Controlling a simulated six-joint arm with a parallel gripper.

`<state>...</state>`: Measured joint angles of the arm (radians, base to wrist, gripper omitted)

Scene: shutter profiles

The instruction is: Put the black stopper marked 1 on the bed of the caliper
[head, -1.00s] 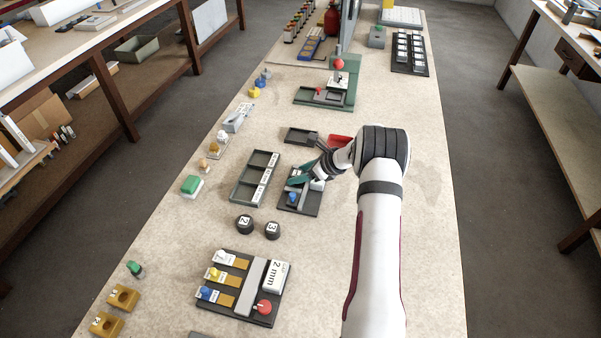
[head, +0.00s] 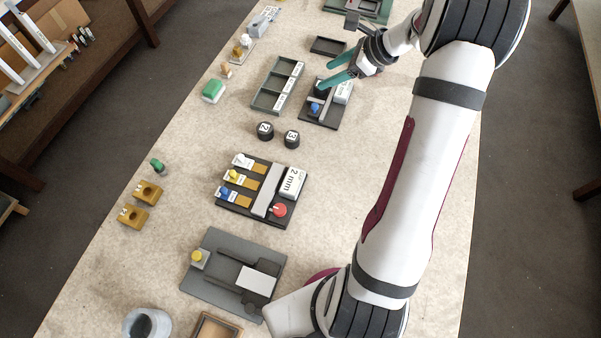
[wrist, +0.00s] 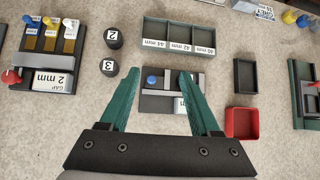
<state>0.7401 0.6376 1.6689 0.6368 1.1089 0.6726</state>
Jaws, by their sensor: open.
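The caliper appears to be the dark board (head: 333,122) with a blue knob (head: 315,107) and a white block; it also shows in the wrist view (wrist: 158,105). My gripper (head: 326,74) is open over this board, its teal fingers pointing down and left. In the wrist view the gripper (wrist: 159,73) has its fingers apart above the board's far part. A dark shape near the fingertips may be stopper 1, but no mark is readable. Black stoppers marked 2 (head: 265,130) and 3 (head: 291,139) stand upright on the table left of the board.
A three-compartment tray (head: 263,98) with mm labels lies left of the board. In the wrist view a red tray (wrist: 242,123) and a small dark tray (wrist: 246,76) lie right. A gauge board (head: 246,205) and a grey plate (head: 210,265) lie nearer.

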